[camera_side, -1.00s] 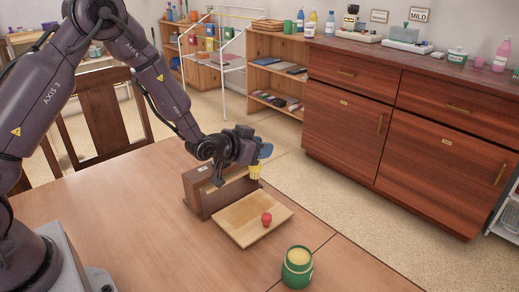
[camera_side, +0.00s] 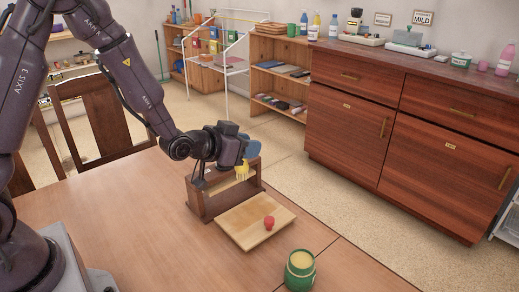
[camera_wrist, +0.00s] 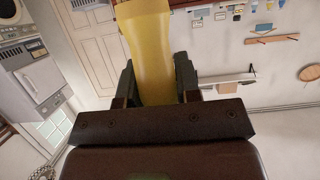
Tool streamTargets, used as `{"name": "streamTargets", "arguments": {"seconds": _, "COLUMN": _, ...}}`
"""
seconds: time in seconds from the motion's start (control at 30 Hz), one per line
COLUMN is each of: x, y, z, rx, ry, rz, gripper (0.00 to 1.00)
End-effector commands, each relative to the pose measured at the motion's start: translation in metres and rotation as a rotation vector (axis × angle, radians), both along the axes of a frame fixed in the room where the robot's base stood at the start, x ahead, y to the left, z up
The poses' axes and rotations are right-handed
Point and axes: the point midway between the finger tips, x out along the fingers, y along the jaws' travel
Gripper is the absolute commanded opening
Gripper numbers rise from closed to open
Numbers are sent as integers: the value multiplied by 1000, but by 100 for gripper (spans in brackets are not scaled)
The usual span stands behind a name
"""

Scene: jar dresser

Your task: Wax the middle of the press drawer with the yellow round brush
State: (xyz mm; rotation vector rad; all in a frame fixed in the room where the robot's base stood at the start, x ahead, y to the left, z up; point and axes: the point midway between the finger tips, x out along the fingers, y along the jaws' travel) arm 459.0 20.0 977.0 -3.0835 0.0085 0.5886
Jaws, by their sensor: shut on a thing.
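The wooden press (camera_side: 200,204) stands on the table, an open-topped dark frame. Its pale drawer (camera_side: 240,228) is pulled out toward the front and has a red knob (camera_side: 269,222) at its outer end. My gripper (camera_side: 240,160) is shut on the yellow round brush (camera_side: 242,173), above the press frame and behind the pulled-out drawer. The brush's yellow bristles point down. In the wrist view, the yellow brush handle (camera_wrist: 149,55) sits between the gripper's fingers (camera_wrist: 157,82). I cannot tell whether the bristles touch the press.
A green jar with a pale yellow top surface (camera_side: 300,268) stands in front of the drawer. A chair (camera_side: 95,125) is behind the table at the left. A red-brown dresser (camera_side: 400,140) stands beyond the table at the right.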

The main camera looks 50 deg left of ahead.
Motion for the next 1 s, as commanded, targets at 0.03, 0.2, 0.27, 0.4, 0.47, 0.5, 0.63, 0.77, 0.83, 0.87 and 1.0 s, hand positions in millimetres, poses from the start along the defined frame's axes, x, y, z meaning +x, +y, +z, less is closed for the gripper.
{"name": "streamTargets", "arguments": {"seconds": 0.03, "x": -12, "y": -2, "z": 2, "rx": 0, "ry": 4, "rz": 0, "gripper": 7}}
{"name": "streamTargets", "arguments": {"seconds": 0.2, "x": -33, "y": -3, "z": -6, "rx": -3, "ry": 26, "rz": 7, "gripper": 7}}
{"name": "streamTargets", "arguments": {"seconds": 0.27, "x": -35, "y": -3, "z": -10, "rx": -3, "ry": 27, "rz": 8, "gripper": 7}}
{"name": "streamTargets", "arguments": {"seconds": 0.4, "x": -34, "y": -3, "z": -24, "rx": -2, "ry": 26, "rz": 7, "gripper": 7}}
{"name": "streamTargets", "arguments": {"seconds": 0.47, "x": -35, "y": -3, "z": -31, "rx": -2, "ry": 26, "rz": 8, "gripper": 7}}
{"name": "streamTargets", "arguments": {"seconds": 0.5, "x": -34, "y": -3, "z": -35, "rx": -2, "ry": 26, "rz": 8, "gripper": 7}}
{"name": "streamTargets", "arguments": {"seconds": 0.63, "x": -34, "y": -3, "z": -47, "rx": -1, "ry": 25, "rz": 7, "gripper": 7}}
{"name": "streamTargets", "arguments": {"seconds": 0.77, "x": -34, "y": -3, "z": -53, "rx": -1, "ry": 22, "rz": 8, "gripper": 7}}
{"name": "streamTargets", "arguments": {"seconds": 0.83, "x": -34, "y": -3, "z": -54, "rx": -1, "ry": 22, "rz": 8, "gripper": 7}}
{"name": "streamTargets", "arguments": {"seconds": 0.87, "x": -34, "y": -3, "z": -54, "rx": -1, "ry": 21, "rz": 8, "gripper": 7}}
{"name": "streamTargets", "arguments": {"seconds": 1.0, "x": -34, "y": -3, "z": -54, "rx": -1, "ry": 21, "rz": 8, "gripper": 7}}
